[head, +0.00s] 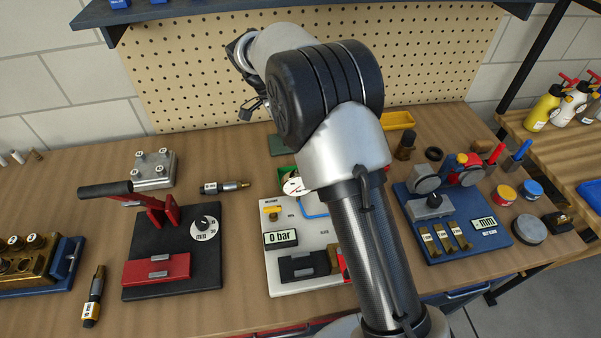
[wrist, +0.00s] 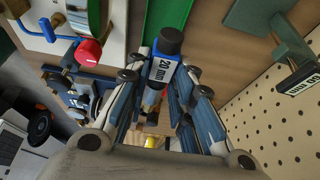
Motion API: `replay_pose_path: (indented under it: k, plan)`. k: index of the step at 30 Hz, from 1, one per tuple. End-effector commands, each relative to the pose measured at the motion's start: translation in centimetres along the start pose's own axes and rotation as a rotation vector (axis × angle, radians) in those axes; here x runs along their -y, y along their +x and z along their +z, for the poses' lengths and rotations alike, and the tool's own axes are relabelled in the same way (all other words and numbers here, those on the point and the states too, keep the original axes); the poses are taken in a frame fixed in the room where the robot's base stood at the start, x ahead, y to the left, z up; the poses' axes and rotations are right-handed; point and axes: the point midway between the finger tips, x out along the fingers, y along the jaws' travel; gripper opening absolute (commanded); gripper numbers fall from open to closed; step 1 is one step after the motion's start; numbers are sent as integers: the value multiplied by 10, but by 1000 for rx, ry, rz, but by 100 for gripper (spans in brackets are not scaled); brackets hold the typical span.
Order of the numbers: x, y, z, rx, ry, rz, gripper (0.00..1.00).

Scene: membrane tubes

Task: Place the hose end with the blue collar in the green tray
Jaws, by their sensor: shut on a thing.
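My gripper (wrist: 163,75) is shut on the hose end with the blue collar (wrist: 163,70), between its two fingers in the wrist view. The piece has a black end and a white label reading 20 mm. In the head view my arm hides the held piece, and only a dark part near the wrist shows at the upper left of the arm. A green tray (head: 285,173) shows only in part in the head view, behind the white pressure panel and beside my arm. Its inside cannot be made out.
A dark green piece (head: 277,146) stands near the pegboard (head: 200,70). A yellow tray (head: 398,120) is at the back right. The white panel reading 0 bar (head: 281,239), the black lever press (head: 160,250) and the blue measuring board (head: 480,240) crowd the bench. Loose hose ends lie left (head: 224,187).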

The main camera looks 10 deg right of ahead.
Motion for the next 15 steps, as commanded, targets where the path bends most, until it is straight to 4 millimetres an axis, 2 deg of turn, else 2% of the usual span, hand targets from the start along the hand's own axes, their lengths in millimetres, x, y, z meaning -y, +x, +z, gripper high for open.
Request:
replay_pose_path:
  k: [1,6,10,15]
  plan:
    - [-1,18,7,-2,-2,4,0]
    - [-1,57,24,-1,-2,3,0]
    - [0,76,32,0,-1,0,0]
    - [0,86,36,0,-2,-1,0]
